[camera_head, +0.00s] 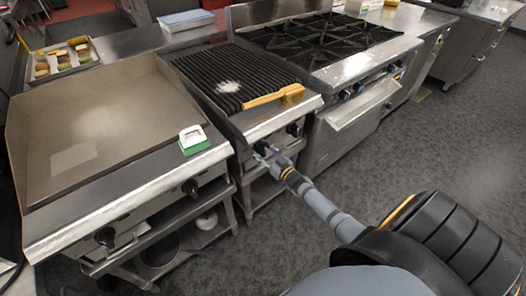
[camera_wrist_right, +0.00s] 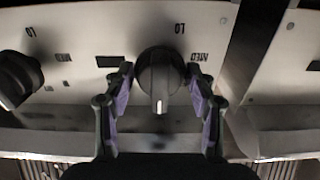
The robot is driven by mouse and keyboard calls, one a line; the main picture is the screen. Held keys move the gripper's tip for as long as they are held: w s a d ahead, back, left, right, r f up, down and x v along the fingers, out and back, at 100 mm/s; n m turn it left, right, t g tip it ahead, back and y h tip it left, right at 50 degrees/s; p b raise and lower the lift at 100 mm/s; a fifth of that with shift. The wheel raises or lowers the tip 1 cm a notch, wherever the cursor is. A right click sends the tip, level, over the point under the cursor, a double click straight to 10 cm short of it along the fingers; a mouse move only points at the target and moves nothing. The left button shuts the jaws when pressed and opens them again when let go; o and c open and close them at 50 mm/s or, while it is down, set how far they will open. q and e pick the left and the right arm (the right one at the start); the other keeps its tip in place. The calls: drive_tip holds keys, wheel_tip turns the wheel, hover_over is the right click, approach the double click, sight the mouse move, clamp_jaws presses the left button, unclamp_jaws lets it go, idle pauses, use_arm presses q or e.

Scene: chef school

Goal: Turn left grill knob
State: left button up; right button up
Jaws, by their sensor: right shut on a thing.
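The grill (camera_head: 312,103) with dark ridged grates stands in the middle of the head view. My right gripper (camera_head: 266,155) is at the left part of its front panel. In the wrist view, my right gripper (camera_wrist_right: 160,88) is shut on the left grill knob (camera_wrist_right: 159,72), a dark round knob with a light pointer, one finger on each side. The view is upside down, with "LO" printed by the knob. The other grill knob (camera_wrist_right: 16,78) shows at the left edge there; it is also in the head view (camera_head: 292,129). My left gripper is out of view.
A brush (camera_head: 273,97) with a wooden handle lies on the grill. A flat griddle (camera_head: 95,110) stands left, with a green and white tool (camera_head: 193,139) on its front edge. A burner range (camera_head: 320,42) stands right. The floor (camera_head: 430,150) at right is clear.

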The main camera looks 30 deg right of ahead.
drive_tip(key=o, duration=0.8)
drive_tip(key=shift+o, duration=0.2)
drive_tip(key=shift+s, duration=0.2)
drive_tip(key=s, duration=1.1)
drive_tip(key=shift+s+d, duration=0.35)
drive_tip(key=shift+d, duration=0.1)
